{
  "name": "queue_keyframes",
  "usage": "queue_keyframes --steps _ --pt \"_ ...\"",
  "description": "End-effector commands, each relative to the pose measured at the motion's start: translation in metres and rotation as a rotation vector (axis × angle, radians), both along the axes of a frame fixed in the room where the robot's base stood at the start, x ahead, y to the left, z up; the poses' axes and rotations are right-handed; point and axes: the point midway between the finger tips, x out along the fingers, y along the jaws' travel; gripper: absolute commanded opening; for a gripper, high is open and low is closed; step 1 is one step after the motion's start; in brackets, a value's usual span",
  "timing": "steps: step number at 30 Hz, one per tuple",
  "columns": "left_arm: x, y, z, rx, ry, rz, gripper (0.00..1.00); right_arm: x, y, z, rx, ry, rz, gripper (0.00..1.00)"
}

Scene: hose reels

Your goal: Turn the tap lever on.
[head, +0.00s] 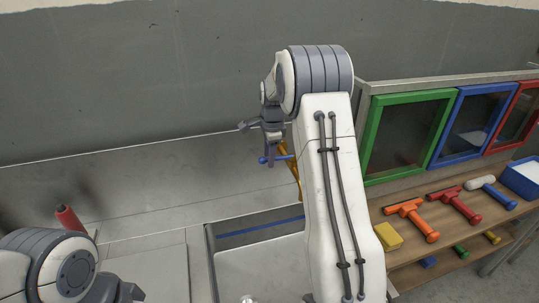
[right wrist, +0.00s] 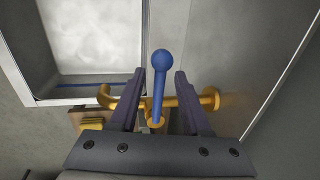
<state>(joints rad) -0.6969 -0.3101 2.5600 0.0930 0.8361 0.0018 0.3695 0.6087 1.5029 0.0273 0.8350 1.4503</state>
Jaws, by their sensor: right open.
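The brass tap (right wrist: 210,99) sticks out from the grey wall and carries a blue lever (right wrist: 160,84) with a round knob. In the head view the tap (head: 289,167) is partly hidden behind my right arm, and the blue lever (head: 280,158) points left. My right gripper (right wrist: 156,76) is open, with its two dark fingers on either side of the lever. A gap shows between the lever and each finger. In the head view my right gripper (head: 268,148) is at the tap, seen small and partly covered. My left gripper is out of view; only my left arm shows at lower left.
A sink basin (head: 213,265) lies below the tap. A red cylindrical object (head: 68,218) stands at the left. On the right, a wooden shelf (head: 398,218) holds a yellow sponge (head: 387,236), squeegees and a blue bin (head: 524,178), below colour-framed cabinet doors (head: 373,137).

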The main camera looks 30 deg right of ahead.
Motion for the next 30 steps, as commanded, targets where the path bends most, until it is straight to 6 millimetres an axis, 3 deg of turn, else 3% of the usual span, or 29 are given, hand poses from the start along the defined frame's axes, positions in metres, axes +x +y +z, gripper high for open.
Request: queue_keyframes --steps 1,4,5,30 --pt "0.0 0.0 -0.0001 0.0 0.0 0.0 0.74 0.0 -0.0001 0.0001 0.0 0.0 0.0 0.4" --pt "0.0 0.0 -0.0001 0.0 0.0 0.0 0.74 -0.0001 -0.0002 0.0002 0.0 0.0 0.0 0.01" --pt "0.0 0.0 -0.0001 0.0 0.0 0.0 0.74 -0.0001 -0.0002 0.0002 0.0 0.0 0.0 0.0" --pt "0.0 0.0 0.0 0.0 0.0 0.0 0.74 -0.0005 -0.0008 0.0008 -0.001 0.0 -0.001 0.0"
